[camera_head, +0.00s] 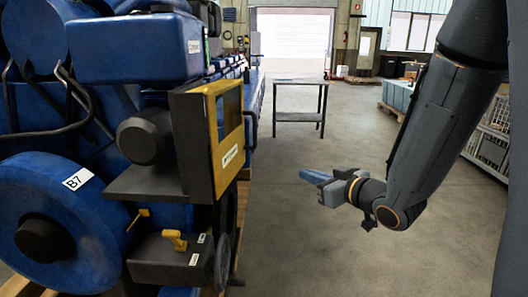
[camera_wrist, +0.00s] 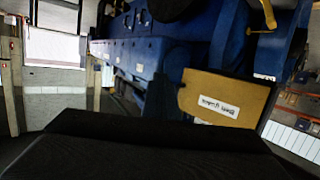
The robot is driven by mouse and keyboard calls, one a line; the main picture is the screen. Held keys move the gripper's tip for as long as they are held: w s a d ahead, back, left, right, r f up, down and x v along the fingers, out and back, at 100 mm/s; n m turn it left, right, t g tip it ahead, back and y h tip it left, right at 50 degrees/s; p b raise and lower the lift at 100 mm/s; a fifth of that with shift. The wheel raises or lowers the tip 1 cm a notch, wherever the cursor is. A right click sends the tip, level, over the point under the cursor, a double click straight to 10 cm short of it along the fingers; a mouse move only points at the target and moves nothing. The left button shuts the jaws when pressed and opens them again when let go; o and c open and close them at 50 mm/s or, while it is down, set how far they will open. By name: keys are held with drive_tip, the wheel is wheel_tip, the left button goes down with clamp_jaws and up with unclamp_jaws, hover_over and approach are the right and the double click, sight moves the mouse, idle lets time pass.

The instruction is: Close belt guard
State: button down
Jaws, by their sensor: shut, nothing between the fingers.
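The belt guard (camera_head: 229,150) is a yellow frame with a white label and a window-like opening. It stands upright at the right side of a dark housing on the blue engine (camera_head: 60,215). A dark handle (camera_head: 252,128) shows beside its right edge. I cannot tell its exact hinge angle. In the wrist view, a yellow-orange panel with an upside-down label (camera_wrist: 225,90) shows right of centre and looks like the guard. My gripper (camera_head: 309,176) is shut and empty, in free air to the right of the guard and apart from it.
A yellow-handled valve (camera_head: 175,240) sits on a dark box low on the engine. A dark metal table (camera_head: 300,82) stands further back. Shelves with crates (camera_head: 492,150) line the right side.

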wheel_tip(320, 180, up, 4)
drive_tip(key=s+a+n+y, duration=0.1)
drive_tip(key=s+a+y, duration=0.1)
drive_tip(key=a+y, duration=0.15)
drive_tip(key=p, duration=0.4)
approach(256, 146)
drive_tip(key=x, duration=0.4)
drive_tip(key=shift+w+a+f, duration=0.1)
drive_tip(key=shift+w+a, duration=0.15)
drive_tip(key=shift+w, duration=0.1)
drive_tip(key=shift+x, duration=0.8)
